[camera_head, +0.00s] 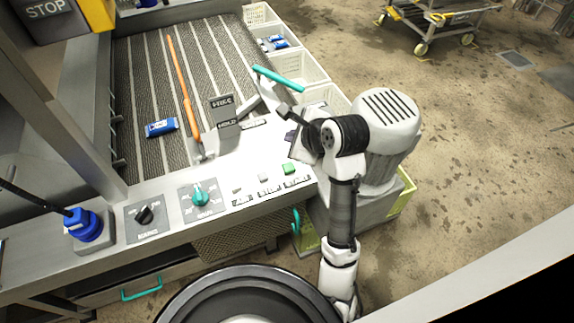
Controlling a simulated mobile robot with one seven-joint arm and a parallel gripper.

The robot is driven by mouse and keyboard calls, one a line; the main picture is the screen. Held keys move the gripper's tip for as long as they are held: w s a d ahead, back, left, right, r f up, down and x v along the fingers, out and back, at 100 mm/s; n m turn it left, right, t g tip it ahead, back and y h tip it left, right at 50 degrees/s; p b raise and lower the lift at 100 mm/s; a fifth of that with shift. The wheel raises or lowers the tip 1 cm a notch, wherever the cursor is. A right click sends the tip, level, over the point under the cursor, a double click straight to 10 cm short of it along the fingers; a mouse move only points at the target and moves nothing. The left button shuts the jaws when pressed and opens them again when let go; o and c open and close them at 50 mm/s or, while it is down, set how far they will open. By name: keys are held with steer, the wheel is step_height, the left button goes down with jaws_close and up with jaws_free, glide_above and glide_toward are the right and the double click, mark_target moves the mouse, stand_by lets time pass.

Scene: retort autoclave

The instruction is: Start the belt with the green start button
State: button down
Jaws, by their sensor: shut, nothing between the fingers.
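The green button (288,168) sits on the near right part of the pale control panel (225,178), above a small label too small to read surely. My wrist hides part of the panel's right end.
A teal knob (200,195) and a black knob (145,214) lie left of the buttons. A teal-handled lever (278,79) and the HOLD plate (228,124) rise near my gripper. The belt (150,85) carries a blue pack (161,127) beside an orange bar (184,90).

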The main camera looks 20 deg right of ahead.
steer(key=b, duration=0.8)
glide_above(292, 169)
step_height(292, 169, down, 8)
steer(key=shift+r, duration=0.15)
steer(key=shift+f, duration=0.55)
stand_by(1.3)
steer(key=shift+f, duration=0.4)
